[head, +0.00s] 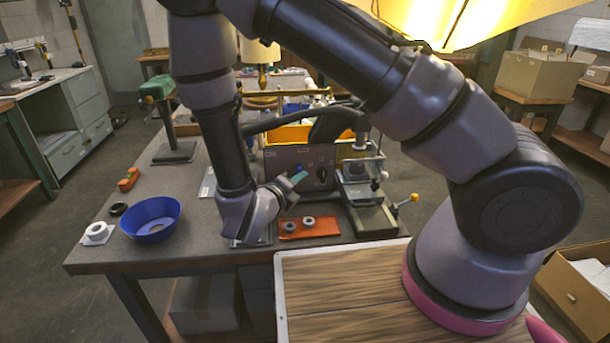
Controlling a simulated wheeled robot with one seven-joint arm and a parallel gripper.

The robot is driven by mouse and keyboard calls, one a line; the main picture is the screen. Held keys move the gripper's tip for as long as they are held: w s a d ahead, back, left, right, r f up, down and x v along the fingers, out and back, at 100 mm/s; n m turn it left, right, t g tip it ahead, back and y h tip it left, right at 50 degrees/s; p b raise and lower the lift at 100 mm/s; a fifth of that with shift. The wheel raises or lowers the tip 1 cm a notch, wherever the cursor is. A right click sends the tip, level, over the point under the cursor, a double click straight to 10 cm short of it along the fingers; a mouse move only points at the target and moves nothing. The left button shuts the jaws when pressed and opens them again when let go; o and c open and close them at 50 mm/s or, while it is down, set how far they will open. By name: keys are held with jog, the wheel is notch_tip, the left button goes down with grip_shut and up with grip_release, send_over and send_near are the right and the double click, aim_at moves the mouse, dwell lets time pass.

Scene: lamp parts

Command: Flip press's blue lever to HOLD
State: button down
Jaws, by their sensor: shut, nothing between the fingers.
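The press (368,215) stands on the workbench, right of centre, with a clear block-like upper part and a grey base. A grey control box (285,160) stands just left of it, with a dark round knob on its face and a small bluish spot (326,163) above the knob. I cannot tell whether that spot is the blue lever, nor make out a HOLD mark. My gripper (299,178) is in front of the box, pointing right and slightly up, with greenish tips close to its face. It is shut and empty; contact cannot be told.
An orange tray (325,227) with two small rings lies in front of the box. A lever with a yellow knob (414,197) juts right from the press. A blue bowl (152,220) and a white part (97,233) are at the left.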

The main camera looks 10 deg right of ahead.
jog(key=a+f+n, duration=0.1)
jog(key=a+f+n+t+y, duration=0.1)
jog(key=shift+s+f+n, duration=0.15)
jog(key=shift+s+n, duration=0.2)
jog(key=shift+n, duration=0.05)
jog(key=x, duration=1)
jog(key=shift+w+a, duration=0.1)
jog(key=shift+a, duration=0.15)
dwell(0.3)
